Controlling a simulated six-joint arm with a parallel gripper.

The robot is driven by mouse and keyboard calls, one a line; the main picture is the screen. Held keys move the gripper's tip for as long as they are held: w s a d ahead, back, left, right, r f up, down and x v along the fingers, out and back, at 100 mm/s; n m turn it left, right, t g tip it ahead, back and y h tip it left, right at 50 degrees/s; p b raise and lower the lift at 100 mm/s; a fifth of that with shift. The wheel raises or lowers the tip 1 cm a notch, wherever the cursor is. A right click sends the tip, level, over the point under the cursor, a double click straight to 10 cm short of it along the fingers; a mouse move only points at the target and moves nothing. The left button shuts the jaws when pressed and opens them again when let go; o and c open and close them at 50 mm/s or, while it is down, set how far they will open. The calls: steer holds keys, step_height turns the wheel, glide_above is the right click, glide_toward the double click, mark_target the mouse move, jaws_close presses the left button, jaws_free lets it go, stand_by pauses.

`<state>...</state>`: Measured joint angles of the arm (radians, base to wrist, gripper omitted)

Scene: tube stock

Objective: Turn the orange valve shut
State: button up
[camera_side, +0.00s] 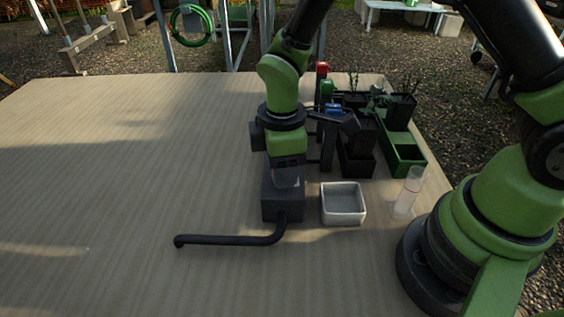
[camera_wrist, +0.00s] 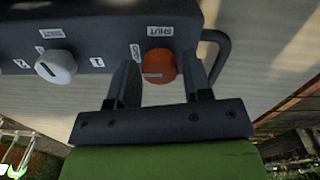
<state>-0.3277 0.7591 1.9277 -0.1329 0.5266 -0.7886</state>
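The orange valve (camera_wrist: 158,68) is a round knob on a dark grey box (camera_wrist: 100,30) in the wrist view. A "SHUT" label (camera_wrist: 160,31) is just above it, and a second small label (camera_wrist: 136,52) is at its upper left. My gripper (camera_wrist: 160,58) is open, with one finger on each side of the orange valve. I cannot tell whether the fingers touch it. In the side view my gripper (camera_side: 286,176) points down at the grey box (camera_side: 283,207). The orange valve is hidden there.
A white knob (camera_wrist: 57,66) with labels is left of the valve. A black bent pipe (camera_side: 230,239) runs left from the box. A white tray (camera_side: 343,216), a clear cylinder (camera_side: 409,190) and a green planter (camera_side: 405,160) stand right. The table's left is clear.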

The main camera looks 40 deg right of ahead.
steer(key=c, duration=0.5)
steer(key=shift+c, duration=0.2)
steer(key=shift+m, duration=0.3)
steer(key=m, duration=1.1)
steer(key=shift+m, duration=0.3)
steer(key=m, duration=0.5)
steer(key=shift+m, duration=0.3)
steer(key=o, duration=0.9)
